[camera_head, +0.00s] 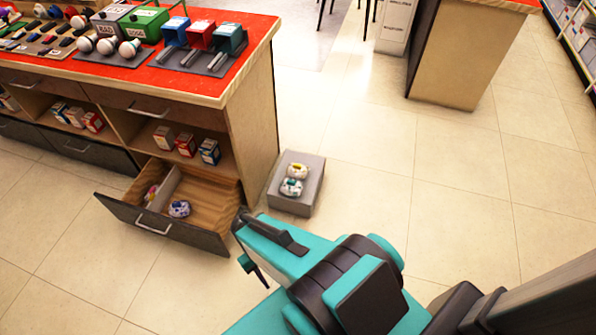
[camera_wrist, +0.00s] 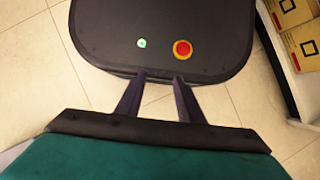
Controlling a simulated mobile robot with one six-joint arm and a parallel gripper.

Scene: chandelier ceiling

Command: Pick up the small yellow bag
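A small white bag with yellow on it (camera_head: 297,171) lies on top of a low grey block (camera_head: 312,192) on the floor, beside the counter's end. A second small bag, white and teal (camera_head: 291,187), lies just in front of it on the same block. My gripper (camera_head: 247,243) is below and left of the block in the head view, apart from both bags. In the wrist view my gripper (camera_wrist: 160,78) shows two separated fingers with nothing between them. Neither bag shows in the wrist view.
A red-topped counter (camera_head: 262,30) carries tools and boxes. Its lower drawer (camera_head: 215,190) stands open, holding a white and purple bag (camera_head: 179,208) and a pinkish item (camera_head: 150,193). Another counter (camera_head: 455,60) stands at the back right. The tiled floor right of the block is clear.

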